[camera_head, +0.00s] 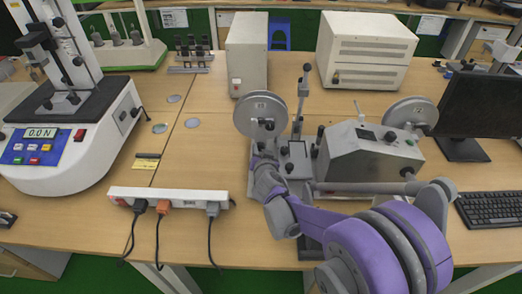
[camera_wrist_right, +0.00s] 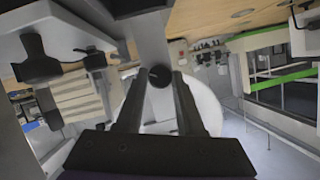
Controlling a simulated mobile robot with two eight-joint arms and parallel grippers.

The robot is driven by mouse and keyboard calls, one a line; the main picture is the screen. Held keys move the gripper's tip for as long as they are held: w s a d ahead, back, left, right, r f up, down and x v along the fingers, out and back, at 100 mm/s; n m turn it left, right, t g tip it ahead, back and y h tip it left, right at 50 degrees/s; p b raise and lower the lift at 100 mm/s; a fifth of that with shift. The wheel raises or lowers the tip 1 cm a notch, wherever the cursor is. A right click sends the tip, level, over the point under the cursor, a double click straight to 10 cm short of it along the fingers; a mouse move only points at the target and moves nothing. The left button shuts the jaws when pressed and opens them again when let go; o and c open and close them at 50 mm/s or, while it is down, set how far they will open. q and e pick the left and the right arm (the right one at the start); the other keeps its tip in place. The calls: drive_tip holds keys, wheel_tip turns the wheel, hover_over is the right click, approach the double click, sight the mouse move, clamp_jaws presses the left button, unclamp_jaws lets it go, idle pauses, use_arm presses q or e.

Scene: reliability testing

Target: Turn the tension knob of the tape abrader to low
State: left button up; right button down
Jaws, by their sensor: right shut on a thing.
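The tape abrader (camera_head: 365,158) is a grey box machine with two pale discs and a small upright post, standing on the wooden table. A small round black knob (camera_wrist_right: 159,76) shows in the right wrist view, in front of a pale disc. My right gripper (camera_head: 262,152) reaches up to the front of the left disc (camera_head: 258,115) of the abrader. In the right wrist view its dark fingers (camera_wrist_right: 159,84) close in on both sides of the knob and are shut on it. The knob's setting marks cannot be read. My left gripper is not in view.
A white power strip (camera_head: 168,198) with several plugs lies left of my right arm. A force tester reading 0.0 N (camera_head: 55,140) stands at the far left. A monitor (camera_head: 480,108) and keyboard (camera_head: 492,206) are on the right. The table's middle left is mostly clear.

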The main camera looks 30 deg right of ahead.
idle(0.4)
drive_tip(key=shift+w+a+n+g+h, duration=0.1)
drive_tip(key=shift+n+g+h, duration=0.25)
drive_tip(key=shift+n, duration=0.35)
drive_tip(key=shift+a+n+g+h+p, duration=0.1)
drive_tip(key=shift+n+g+h+p, duration=0.15)
drive_tip(key=shift+n+h+p, duration=0.45)
drive_tip(key=shift+w+n+g+h+b, duration=0.1)
drive_tip(key=shift+n+g+h+b, duration=0.3)
drive_tip(key=shift+n, duration=0.7)
drive_tip(key=shift+a+f+n+h+b, duration=0.15)
drive_tip(key=shift+n+h+b, duration=0.3)
drive_tip(key=shift+n+h, duration=0.35)
drive_tip(key=shift+n+g+h+b, duration=0.3)
drive_tip(key=shift+n+h+b, duration=0.2)
drive_tip(key=shift+n, duration=0.6)
drive_tip(key=n+b, duration=0.1)
drive_tip(key=n+h+b, duration=0.1)
drive_tip(key=shift+w+a+f+n+h, duration=0.1)
drive_tip(key=shift+f+n+h, duration=0.15)
drive_tip(key=shift+n, duration=0.15)
drive_tip(key=n+h+b, duration=0.2)
drive_tip(key=n, duration=0.2)
drive_tip(key=shift+n+b, duration=0.35)
drive_tip(key=shift+n, duration=0.05)
drive_tip(key=shift+t, duration=0.4)
